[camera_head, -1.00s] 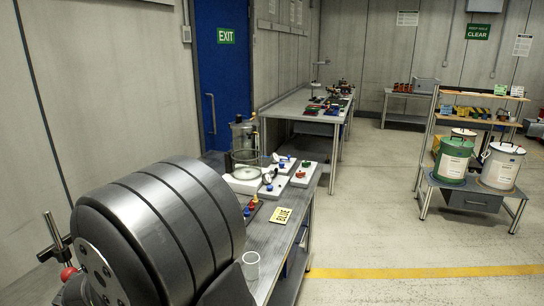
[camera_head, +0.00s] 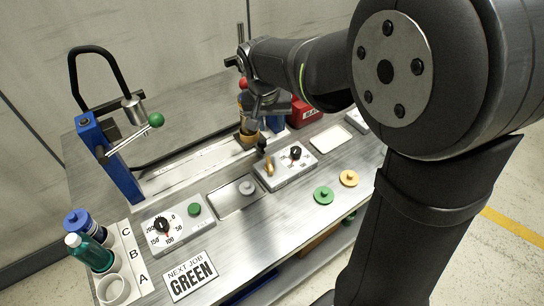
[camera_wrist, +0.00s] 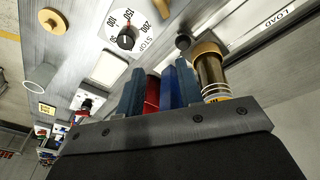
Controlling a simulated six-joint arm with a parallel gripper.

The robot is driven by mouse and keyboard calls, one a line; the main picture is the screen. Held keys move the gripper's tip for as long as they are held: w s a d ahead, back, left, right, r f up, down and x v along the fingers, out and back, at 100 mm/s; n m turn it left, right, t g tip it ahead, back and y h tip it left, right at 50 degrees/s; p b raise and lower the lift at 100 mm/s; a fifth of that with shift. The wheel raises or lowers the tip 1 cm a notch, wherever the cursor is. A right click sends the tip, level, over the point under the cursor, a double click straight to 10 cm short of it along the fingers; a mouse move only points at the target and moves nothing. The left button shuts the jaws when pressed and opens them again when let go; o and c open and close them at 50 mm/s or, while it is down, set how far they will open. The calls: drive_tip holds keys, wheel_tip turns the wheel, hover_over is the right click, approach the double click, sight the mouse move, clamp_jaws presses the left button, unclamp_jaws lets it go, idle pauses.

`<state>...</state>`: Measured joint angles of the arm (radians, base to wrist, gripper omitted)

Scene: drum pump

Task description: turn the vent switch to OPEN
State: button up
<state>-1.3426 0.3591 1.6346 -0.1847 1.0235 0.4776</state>
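A grey control box (camera_head: 285,168) stands mid-bench with a tan lever handle (camera_head: 268,166) and a black dial knob (camera_head: 295,153). No OPEN mark is legible, so I cannot tell for certain which part is the vent switch. In the wrist view, the dial (camera_wrist: 125,40) reads up to 200 and STOP, and a tan handle (camera_wrist: 180,9) is cut off at the top edge. My gripper (camera_wrist: 160,75) is above the bench behind the box, apart from the handle. Its fingers look parted, with red and blue parts visible through the gap. Its fingertips are hidden in the head view.
A blue-posted lever frame (camera_head: 108,158) and bottles stand at left.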

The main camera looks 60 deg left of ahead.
sight(270, 163)
wheel_tip(270, 163, up, 6)
drive_tip(key=s+d+r+n+g+h, duration=0.1)
drive_tip(key=s+d+n+g, duration=0.1)
drive_tip(key=d+n, duration=0.1)
wheel_tip(270, 163, down, 18)
drive_tip(key=shift+s+a+r, duration=0.1)
drive_tip(key=shift+a+r, duration=0.05)
drive_tip(key=shift+c, duration=0.2)
clamp_jaws()
